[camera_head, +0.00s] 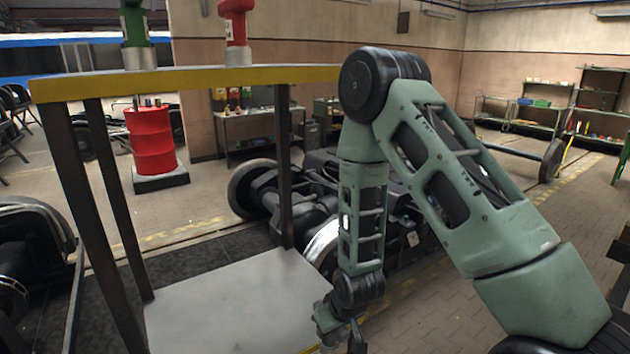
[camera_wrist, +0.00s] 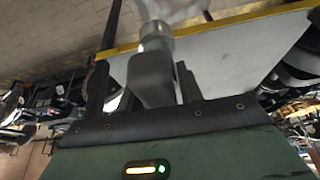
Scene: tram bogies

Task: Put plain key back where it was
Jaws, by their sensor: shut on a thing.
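My gripper (camera_head: 342,338) is low at the bottom edge of the head view, by the right edge of the grey lower platform (camera_head: 215,310). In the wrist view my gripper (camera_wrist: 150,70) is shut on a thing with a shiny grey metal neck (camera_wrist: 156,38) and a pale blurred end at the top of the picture. I take this thing to be the plain key, but its full shape is hidden and cut off. The platform (camera_wrist: 235,60) with its yellow edge lies beyond it. I cannot tell whether the key touches the platform.
A yellow-edged upper shelf (camera_head: 190,78) on dark posts stands over the platform, carrying a green device (camera_head: 135,35) and a red device (camera_head: 237,30). A wheeled bogie (camera_head: 310,200) lies behind. A red drum (camera_head: 152,140) stands left. Open floor (camera_head: 440,310) shows beside my arm.

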